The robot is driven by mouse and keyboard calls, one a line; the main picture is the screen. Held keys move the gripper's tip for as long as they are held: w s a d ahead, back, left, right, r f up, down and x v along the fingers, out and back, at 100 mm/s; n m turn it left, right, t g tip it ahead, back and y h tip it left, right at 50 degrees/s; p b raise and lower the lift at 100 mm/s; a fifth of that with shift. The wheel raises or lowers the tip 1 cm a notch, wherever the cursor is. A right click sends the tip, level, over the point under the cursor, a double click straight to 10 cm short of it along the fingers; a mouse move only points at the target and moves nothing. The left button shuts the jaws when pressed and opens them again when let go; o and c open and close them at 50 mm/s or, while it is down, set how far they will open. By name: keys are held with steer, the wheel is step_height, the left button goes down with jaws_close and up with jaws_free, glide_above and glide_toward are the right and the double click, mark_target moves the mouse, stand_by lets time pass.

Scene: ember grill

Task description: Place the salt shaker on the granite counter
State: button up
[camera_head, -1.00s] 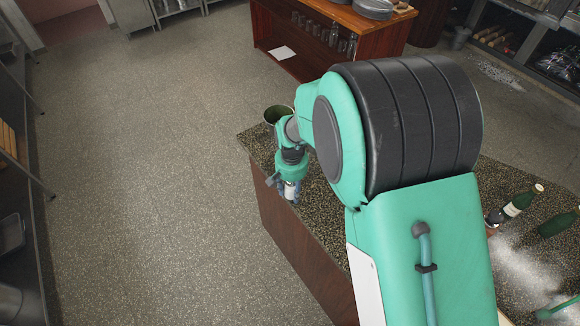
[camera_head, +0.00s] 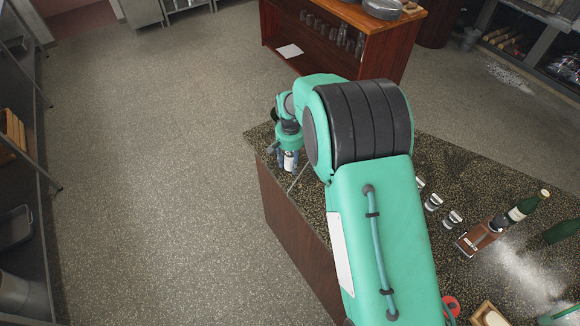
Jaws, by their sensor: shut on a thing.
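The granite counter (camera_head: 465,175) is dark and speckled and runs from the left corner to the lower right. My gripper (camera_head: 289,166) points down at the counter's far left end, close to its left edge. It is shut on a small pale thing, seemingly the salt shaker (camera_head: 289,161). The fingers partly cover it, and it looks upright. I cannot tell whether its base touches the granite. My arm hides the middle of the counter.
A wooden cabinet (camera_head: 390,45) stands behind. Open floor (camera_head: 150,180) lies left.

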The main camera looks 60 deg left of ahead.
mark_target(290, 167)
steer(key=shift+w+a, duration=0.1)
steer(key=shift+a, duration=0.1)
steer(key=shift+f, duration=0.15)
steer(key=shift+f, duration=1.6)
steer(key=shift+f, duration=0.2)
steer(key=o, duration=1.3)
steer(key=shift+o, duration=0.2)
steer(key=shift+r, duration=0.1)
step_height(290, 167, up, 12)
steer(key=shift+r, duration=0.1)
